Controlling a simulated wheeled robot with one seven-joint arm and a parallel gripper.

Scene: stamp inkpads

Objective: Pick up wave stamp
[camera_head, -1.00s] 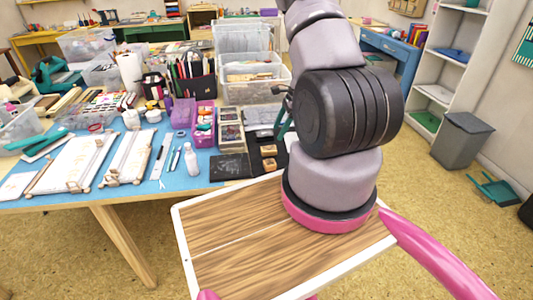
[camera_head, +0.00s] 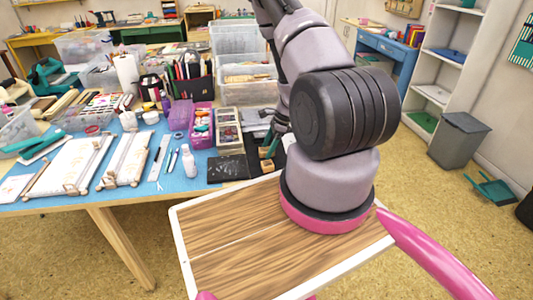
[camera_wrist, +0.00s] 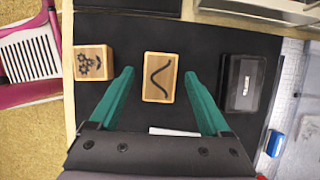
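The wave stamp (camera_wrist: 159,77) is a small wooden block with a black wavy line on top. It lies on a black mat (camera_wrist: 215,40) in the wrist view. My gripper (camera_wrist: 159,73) is open, with its green fingers on the left and right of the wave stamp and a gap on each side. Whether the fingertips are down at the stamp's height is hard to tell. In the head view, my gripper (camera_head: 270,147) is over the mat's area, partly hidden by my arm.
A second wooden stamp (camera_wrist: 93,63) with a gear-like print sits left of the left finger. A black inkpad case (camera_wrist: 242,84) lies to the right. A white strip (camera_wrist: 174,131) is near the gripper's base.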

